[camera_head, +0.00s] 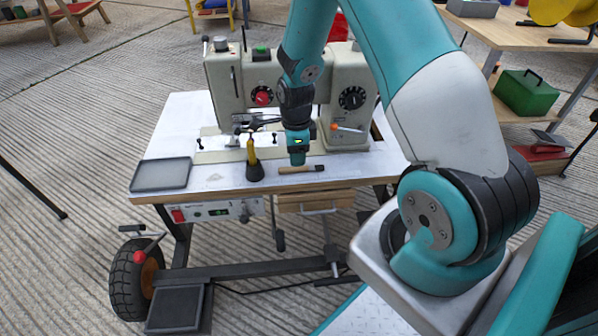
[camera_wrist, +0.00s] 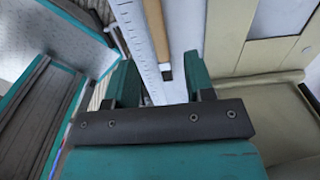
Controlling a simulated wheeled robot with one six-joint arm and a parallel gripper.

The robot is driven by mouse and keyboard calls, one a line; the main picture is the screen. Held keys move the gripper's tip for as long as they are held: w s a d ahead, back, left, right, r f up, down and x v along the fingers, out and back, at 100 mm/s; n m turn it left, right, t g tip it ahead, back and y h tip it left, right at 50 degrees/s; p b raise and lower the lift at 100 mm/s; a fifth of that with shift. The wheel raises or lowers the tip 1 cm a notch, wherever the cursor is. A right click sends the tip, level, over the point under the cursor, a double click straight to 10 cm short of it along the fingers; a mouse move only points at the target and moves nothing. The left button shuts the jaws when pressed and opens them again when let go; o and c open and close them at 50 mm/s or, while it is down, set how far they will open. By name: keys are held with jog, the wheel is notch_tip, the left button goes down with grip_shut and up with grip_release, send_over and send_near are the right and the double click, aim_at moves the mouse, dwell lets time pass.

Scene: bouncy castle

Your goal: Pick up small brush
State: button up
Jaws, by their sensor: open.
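The small brush (camera_head: 300,169) lies flat near the front edge of the sewing table, with a light wooden handle and a dark end at the right. My gripper (camera_head: 297,161) points down just behind the brush handle, close over the tabletop. In the wrist view my gripper (camera_wrist: 160,78) is open, with one teal finger on each side. The wooden handle of the brush (camera_wrist: 156,28) shows ahead between the fingers, nearer the right one. Nothing is held. The dark end of the brush cannot be made out in the wrist view.
The sewing machine (camera_head: 232,85) stands behind my gripper. A yellow-handled tool with a black base (camera_head: 254,168) stands close left of the brush. A grey tray (camera_head: 161,174) lies at the table's left. A green box (camera_head: 525,95) sits on a shelf at right.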

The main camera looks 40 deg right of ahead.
aim_at(301, 169)
notch_tip(301, 169, down, 5)
jog(key=shift+s+f+b, duration=0.1)
jog(key=shift+b, duration=1.05)
jog(key=shift+c, duration=0.2)
grip_shut()
jog(key=shift+r, duration=0.2)
